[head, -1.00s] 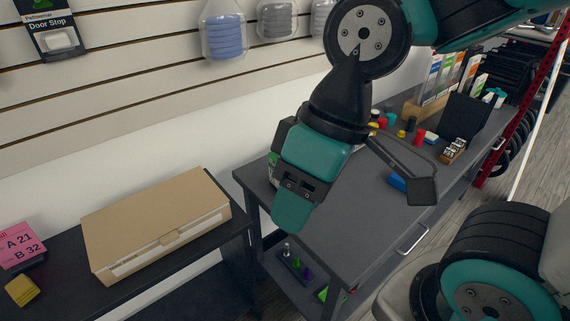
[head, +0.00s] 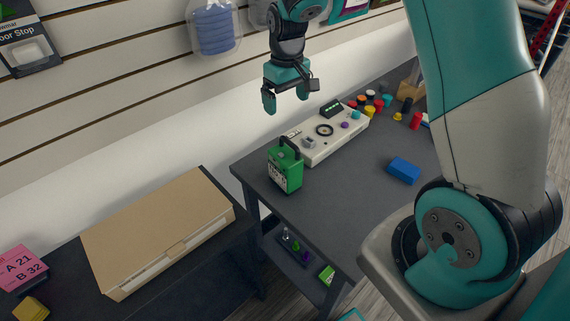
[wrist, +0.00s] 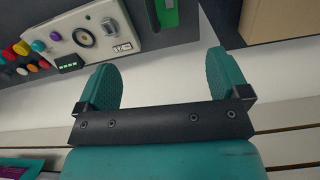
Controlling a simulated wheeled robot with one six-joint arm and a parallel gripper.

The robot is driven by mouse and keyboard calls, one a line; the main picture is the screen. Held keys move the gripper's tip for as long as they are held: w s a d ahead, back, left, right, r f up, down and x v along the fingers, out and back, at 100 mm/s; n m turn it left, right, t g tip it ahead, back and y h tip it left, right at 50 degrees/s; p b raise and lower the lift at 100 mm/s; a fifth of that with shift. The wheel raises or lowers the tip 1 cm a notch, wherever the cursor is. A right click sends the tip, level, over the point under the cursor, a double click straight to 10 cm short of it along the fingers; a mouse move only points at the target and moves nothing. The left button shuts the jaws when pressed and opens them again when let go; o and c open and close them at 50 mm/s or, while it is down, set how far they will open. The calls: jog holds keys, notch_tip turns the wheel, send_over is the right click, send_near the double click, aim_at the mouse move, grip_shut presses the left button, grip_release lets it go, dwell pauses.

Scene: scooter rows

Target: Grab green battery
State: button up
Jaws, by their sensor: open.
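The green battery (head: 285,169) stands upright on the near left end of the dark grey workbench (head: 345,190). It has a black handle on top and a label on its front. In the wrist view part of the battery (wrist: 168,15) shows at the top edge, beyond my fingers. My gripper (head: 286,104) is open and empty, with its teal fingers pointing down. It is above and behind the battery, near the slatted wall, and apart from it. The wrist view shows both fingers of my gripper (wrist: 170,78) spread wide with nothing between them.
A white control panel (head: 335,136) with knobs stands right beside the battery. A blue block (head: 404,170) and several coloured caps are farther right on the bench. A cardboard box (head: 155,230) lies on a dark table at left. Bagged goods (head: 214,28) hang on the wall.

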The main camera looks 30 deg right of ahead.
jog(key=p, duration=0.2)
send_over(285, 153)
jog(key=f, duration=1.2)
jog(key=shift+s+d, duration=0.15)
jog(key=shift+d, duration=0.05)
jog(key=shift+a+f+p, duration=0.15)
jog(key=shift+f+p, duration=0.45)
jog(key=shift+f, duration=0.85)
jog(key=shift+a+f+p, duration=0.1)
jog(key=shift+f+p, duration=0.5)
jog(key=shift+f, duration=0.8)
jog(key=c, duration=1.7)
jog(key=shift+r, duration=0.1)
grip_shut()
jog(key=shift+r, duration=0.15)
